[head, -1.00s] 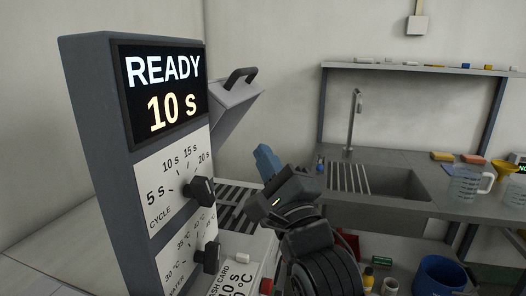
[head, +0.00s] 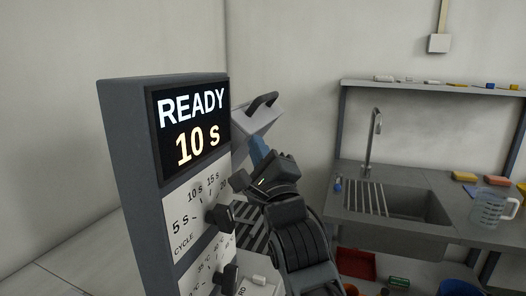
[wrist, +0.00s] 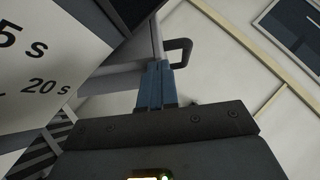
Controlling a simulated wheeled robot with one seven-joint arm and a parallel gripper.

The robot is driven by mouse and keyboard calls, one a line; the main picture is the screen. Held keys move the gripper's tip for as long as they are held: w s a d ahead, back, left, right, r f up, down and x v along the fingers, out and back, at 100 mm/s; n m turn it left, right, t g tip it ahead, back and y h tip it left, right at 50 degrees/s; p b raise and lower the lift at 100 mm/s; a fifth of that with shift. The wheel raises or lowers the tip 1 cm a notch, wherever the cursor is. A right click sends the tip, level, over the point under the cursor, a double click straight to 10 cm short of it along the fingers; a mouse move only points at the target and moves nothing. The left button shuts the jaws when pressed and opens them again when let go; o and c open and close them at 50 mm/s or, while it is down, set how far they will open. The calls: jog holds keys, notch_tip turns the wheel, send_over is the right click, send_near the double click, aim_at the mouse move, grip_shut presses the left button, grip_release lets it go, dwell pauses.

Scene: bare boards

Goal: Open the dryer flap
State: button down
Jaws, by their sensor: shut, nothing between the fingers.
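The dryer flap (head: 256,118) is a light grey panel with a dark bar handle (head: 263,104). It stands tilted up behind the machine's display panel, which hides part of it. My gripper (head: 258,147) has blue fingers, pressed together with nothing between them, just below the flap's lower right part. In the wrist view, the closed fingers (wrist: 155,86) point up beside the flap's edge, with the handle (wrist: 181,51) just right of their tips. I cannot tell whether they touch the flap.
The control panel (head: 162,130) reads READY 10 s and has black knobs (head: 219,217) close to the left of my arm. A slotted rack (head: 252,236) lies below my gripper. A sink (head: 390,205) with a tap (head: 372,140) and a measuring jug (head: 493,207) stand to the right.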

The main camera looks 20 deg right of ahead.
jog(key=shift+a+r, duration=0.1)
jog(key=shift+w+a+r+b, duration=0.3)
jog(key=shift+a+r, duration=0.1)
jog(key=shift+r, duration=0.25)
jog(key=shift+w+a+r+b, duration=0.25)
jog(key=shift+w+a+r, duration=0.15)
jog(key=shift+r, duration=0.2)
jog(key=shift+w+a+r+b, duration=0.3)
jog(key=shift+a+r, duration=0.15)
jog(key=shift+r, duration=0.2)
jog(key=shift+f, duration=0.1)
